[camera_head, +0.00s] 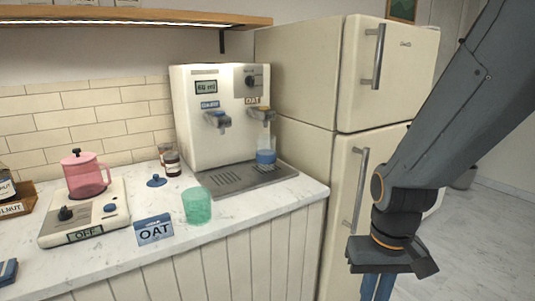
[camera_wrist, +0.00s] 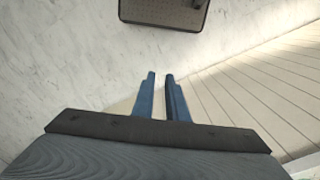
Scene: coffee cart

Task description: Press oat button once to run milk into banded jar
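A cream dispenser (camera_head: 215,130) stands on the counter. My gripper (camera_head: 378,288) hangs at the lower right, in front of the fridge and well away from the dispenser. In the wrist view its blue fingers (camera_wrist: 160,76) are a narrow gap apart, with nothing between them.
The dark drip tray (camera_head: 245,178) also shows in the wrist view (camera_wrist: 165,12). The fridge (camera_head: 345,110) borders the counter's right end.

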